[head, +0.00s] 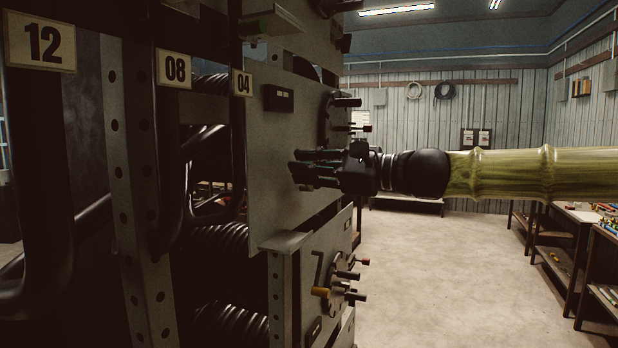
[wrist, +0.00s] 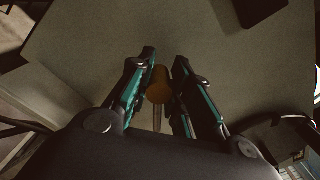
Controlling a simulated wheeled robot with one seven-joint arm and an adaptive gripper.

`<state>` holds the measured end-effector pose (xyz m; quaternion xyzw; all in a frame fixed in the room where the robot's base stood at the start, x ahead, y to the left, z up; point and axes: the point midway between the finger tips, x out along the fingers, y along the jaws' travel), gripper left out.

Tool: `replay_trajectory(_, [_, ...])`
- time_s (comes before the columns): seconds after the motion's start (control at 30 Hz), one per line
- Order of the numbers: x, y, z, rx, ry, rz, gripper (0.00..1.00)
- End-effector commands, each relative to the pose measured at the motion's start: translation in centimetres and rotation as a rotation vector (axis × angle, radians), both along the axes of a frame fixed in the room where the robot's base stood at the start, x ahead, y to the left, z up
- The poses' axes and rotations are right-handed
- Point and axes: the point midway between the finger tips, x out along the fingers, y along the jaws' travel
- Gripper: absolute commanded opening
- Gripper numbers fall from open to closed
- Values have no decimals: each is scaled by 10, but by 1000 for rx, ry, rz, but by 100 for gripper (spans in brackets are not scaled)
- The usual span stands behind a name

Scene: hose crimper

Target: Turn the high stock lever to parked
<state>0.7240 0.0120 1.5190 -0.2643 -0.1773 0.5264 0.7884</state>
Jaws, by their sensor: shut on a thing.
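My gripper (head: 297,168) is in front of the upper grey panel (head: 272,200) in the head view. In the wrist view my gripper (wrist: 164,60) has its two teal-lined fingers on either side of an amber knob (wrist: 158,84) on a thin pale stem. It is shut on this knob, which I take to be the end of the high stock lever. The fingers hide the knob in the head view, and how the lever joins the panel cannot be seen. The lever's angle and the parked mark cannot be made out.
Black handles (head: 347,102) stick out above my gripper. A lower panel (head: 310,270) carries a similar amber knob (head: 321,292) and dark handles. A rack with number plates (head: 174,69) and hoses stands left. Benches (head: 570,225) stand right; the floor between is clear.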

Motion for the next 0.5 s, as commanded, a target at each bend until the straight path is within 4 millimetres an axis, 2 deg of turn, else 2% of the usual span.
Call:
replay_trajectory(0.03, [-2, 2, -11, -11, -15, 2, 0])
replay_trajectory(0.5, [-8, 4, -17, -61, -136, 3, 0])
